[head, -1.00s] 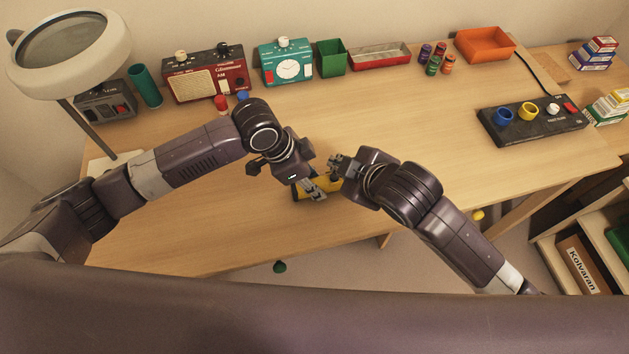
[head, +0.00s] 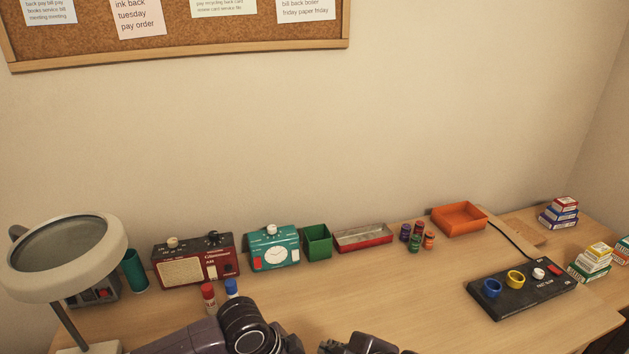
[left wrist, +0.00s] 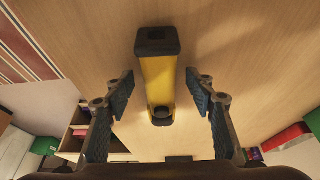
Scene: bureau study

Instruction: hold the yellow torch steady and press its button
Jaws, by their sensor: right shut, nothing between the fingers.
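The yellow torch (left wrist: 158,78) shows in the left wrist view, with a dark square end at the top and a dark round part at its lower end. It is below the frame in the head view. My left gripper (left wrist: 161,88) is open, its fingers on either side of the torch with a gap on both sides. In the head view only my left wrist shows at the bottom edge. My right gripper (head: 330,347) is at the bottom edge of the head view, shut and empty, its tips mostly cut off.
Along the back of the desk stand a lamp (head: 66,256), a red radio (head: 196,262), a teal clock radio (head: 273,249), a green bin (head: 317,242), a red tray (head: 363,238) and an orange tray (head: 460,219). A black panel (head: 522,289) is at right. The desk's middle is clear.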

